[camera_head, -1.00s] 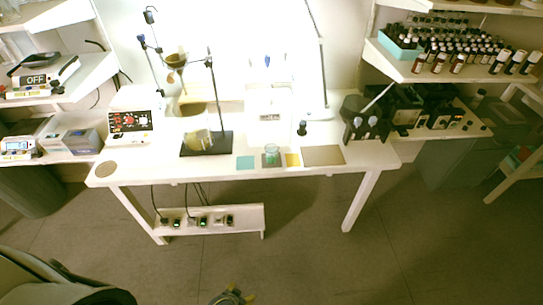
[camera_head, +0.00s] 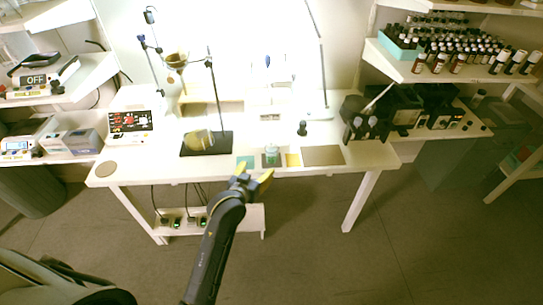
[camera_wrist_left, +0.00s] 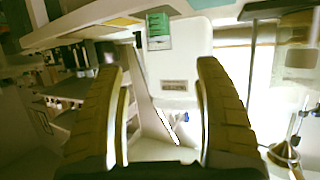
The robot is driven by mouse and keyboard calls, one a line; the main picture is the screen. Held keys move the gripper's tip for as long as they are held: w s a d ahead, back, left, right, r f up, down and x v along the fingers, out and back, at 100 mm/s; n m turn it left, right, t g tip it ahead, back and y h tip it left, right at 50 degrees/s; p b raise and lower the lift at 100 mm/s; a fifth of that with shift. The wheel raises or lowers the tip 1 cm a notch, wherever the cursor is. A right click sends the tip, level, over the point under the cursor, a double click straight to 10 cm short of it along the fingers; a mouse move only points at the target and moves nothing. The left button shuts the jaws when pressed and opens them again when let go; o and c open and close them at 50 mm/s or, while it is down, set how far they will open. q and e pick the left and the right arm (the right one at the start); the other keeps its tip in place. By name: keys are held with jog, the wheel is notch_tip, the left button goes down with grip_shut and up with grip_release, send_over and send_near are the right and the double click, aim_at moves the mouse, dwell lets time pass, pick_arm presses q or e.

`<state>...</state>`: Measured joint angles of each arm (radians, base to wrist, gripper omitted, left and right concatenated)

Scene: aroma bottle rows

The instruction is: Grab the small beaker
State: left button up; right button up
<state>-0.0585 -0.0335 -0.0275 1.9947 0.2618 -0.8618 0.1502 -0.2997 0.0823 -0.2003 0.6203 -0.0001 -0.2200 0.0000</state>
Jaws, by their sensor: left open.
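The small beaker (camera_head: 271,156) is a clear, green-tinted glass. It stands upright near the front edge of the white table (camera_head: 330,172), between a teal mat and a yellow mat. It also shows in the left wrist view (camera_wrist_left: 158,28), at the top centre, where the picture is turned roughly upside down. My left gripper (camera_head: 256,175) is open and empty in front of the table edge, just short of the beaker and slightly left of it. In the left wrist view its two yellow fingers (camera_wrist_left: 162,75) are spread wide with nothing between them. My right gripper is not in view.
A dark stand base (camera_head: 222,148) with a larger yellowish beaker (camera_head: 198,137) is left of the small beaker. A black knob-topped item (camera_head: 302,128) stands behind right. Dark instruments (camera_head: 365,120) are at the right end. A brown mat (camera_head: 324,156) lies bare.

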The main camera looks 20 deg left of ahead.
aim_at(270, 158)
pick_arm(q)
jog(key=x, duration=0.8)
jog(key=f+x, duration=0.1)
jog(key=x, duration=0.3)
jog(key=shift+s, duration=0.15)
jog(key=shift+f+x, duration=0.2)
jog(key=shift+x, duration=2.5)
jog(key=shift+c, duration=0.5)
jog(key=c, duration=1.3)
